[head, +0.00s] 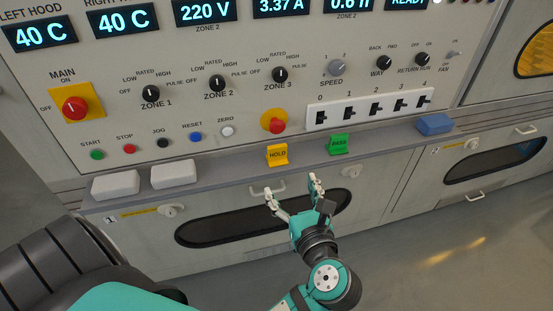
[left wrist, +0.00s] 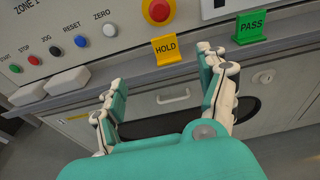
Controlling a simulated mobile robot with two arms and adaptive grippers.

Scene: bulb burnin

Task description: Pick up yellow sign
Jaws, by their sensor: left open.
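The yellow sign (head: 277,154) reads HOLD and stands on the grey ledge below the control panel. It also shows in the left wrist view (left wrist: 166,49), beyond the fingers and above the gap between them. My left gripper (head: 292,186) is open and empty, below and in front of the ledge, with its fingers pointing up toward the sign. It is apart from the sign. In the left wrist view its two fingers (left wrist: 158,75) are spread wide. My right gripper is in neither view.
A green PASS sign (head: 339,145) stands to the right on the same ledge (head: 225,168). A blue block (head: 434,124) is farther right, and two white blocks (head: 116,185) lie at the left. A red knob (head: 277,126) sits just above the yellow sign. A drawer handle (head: 268,190) is below the ledge.

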